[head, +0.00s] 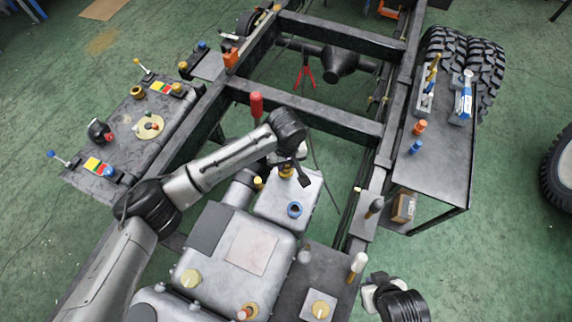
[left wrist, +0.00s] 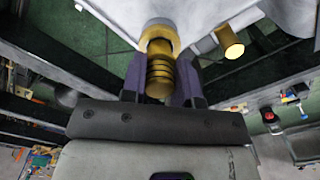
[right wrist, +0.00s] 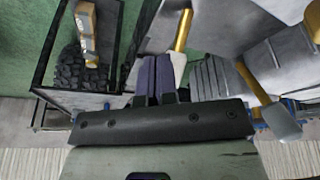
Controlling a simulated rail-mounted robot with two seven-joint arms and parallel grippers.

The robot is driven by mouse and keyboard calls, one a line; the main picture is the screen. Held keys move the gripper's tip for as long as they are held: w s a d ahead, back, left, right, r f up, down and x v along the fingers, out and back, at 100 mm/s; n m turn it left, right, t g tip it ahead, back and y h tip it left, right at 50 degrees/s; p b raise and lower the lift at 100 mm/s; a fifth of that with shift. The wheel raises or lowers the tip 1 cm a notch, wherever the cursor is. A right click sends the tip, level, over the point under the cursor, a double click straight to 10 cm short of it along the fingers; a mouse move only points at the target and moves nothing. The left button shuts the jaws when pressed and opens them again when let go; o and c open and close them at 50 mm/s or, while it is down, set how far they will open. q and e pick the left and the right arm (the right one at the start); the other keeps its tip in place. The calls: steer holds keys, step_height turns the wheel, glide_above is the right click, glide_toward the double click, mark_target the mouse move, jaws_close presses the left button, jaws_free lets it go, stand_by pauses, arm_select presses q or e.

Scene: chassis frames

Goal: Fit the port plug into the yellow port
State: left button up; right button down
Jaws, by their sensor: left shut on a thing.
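The port plug (left wrist: 159,75) is a ribbed brass cylinder, held between the two fingers of my left gripper (left wrist: 160,88) in the left wrist view. Its far end meets the yellow port (left wrist: 158,34), a yellow ring on a pale grey tank. I cannot tell how deep it sits. In the head view the yellow port (head: 286,175) is on the tank's top, with my left gripper (head: 292,165) over it and partly covering the plug. My right gripper (right wrist: 157,78) looks shut and empty, with its fingers side by side, near the lower right in the head view.
A red-handled tool (head: 256,104) stands behind my left forearm. A side table (head: 440,160) at right carries several parts. Dark frame rails surround the tank.

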arm_select(q)
step_height(320, 180, down, 2)
steer(key=shift+f, duration=0.1)
steer(key=o, duration=0.9)
steer(key=shift+f, duration=0.1)
steer(key=shift+o, duration=0.2)
steer(key=shift+r, duration=0.2)
step_height(320, 180, up, 11)
steer(key=shift+f+p, duration=0.2)
steer(key=shift+p, duration=0.8)
steer(key=shift+r, duration=0.65)
